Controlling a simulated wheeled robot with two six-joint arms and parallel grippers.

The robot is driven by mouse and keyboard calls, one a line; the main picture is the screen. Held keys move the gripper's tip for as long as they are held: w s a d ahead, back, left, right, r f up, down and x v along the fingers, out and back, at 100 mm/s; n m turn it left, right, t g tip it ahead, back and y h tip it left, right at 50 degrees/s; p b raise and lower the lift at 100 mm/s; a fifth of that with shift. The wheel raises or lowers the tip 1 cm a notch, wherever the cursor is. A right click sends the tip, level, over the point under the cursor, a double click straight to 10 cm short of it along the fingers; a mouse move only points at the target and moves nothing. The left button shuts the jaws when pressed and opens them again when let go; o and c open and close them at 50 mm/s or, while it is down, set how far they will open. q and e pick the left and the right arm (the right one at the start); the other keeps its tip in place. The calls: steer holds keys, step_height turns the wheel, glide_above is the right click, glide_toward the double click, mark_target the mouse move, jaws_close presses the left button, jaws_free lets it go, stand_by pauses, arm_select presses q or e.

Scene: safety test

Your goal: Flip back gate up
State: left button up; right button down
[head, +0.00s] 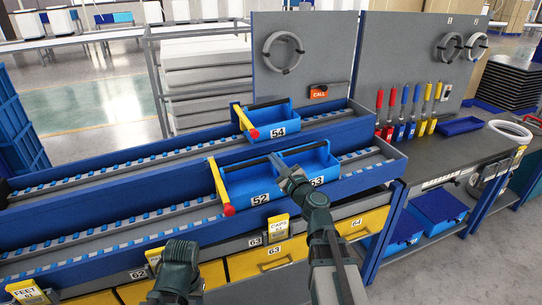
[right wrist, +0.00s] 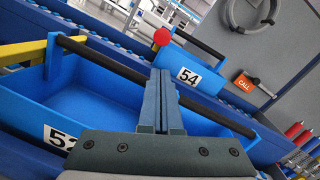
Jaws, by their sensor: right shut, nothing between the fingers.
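The back gate (head: 246,122) is a yellow bar with a red knob, at the left end of the blue bin 54 (head: 268,118) on the rear rail. In the right wrist view its red knob (right wrist: 162,36) shows beside bin 54 (right wrist: 190,75). The front gate (head: 217,184), also yellow with a red knob, is at the left of bin 52 (head: 250,183). My right gripper (head: 279,162) is shut and empty, above the front bins by their black handle, in front of the back gate and apart from it. Only part of my left arm shows, at the bottom.
Bin 53 (head: 318,165) is beside bin 52 on the front rail. A grey panel (head: 315,60) with a hanging cable coil (head: 284,53) and a red CALL sign (head: 318,92) stands behind. Coloured-handled tools (head: 410,105) are at the right. The rails left of the bins are clear.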

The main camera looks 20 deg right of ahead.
steer(key=w+a, duration=0.1)
steer(key=w, duration=0.8)
steer(key=shift+a+r+p, duration=0.15)
steer(key=shift+r+p, duration=0.15)
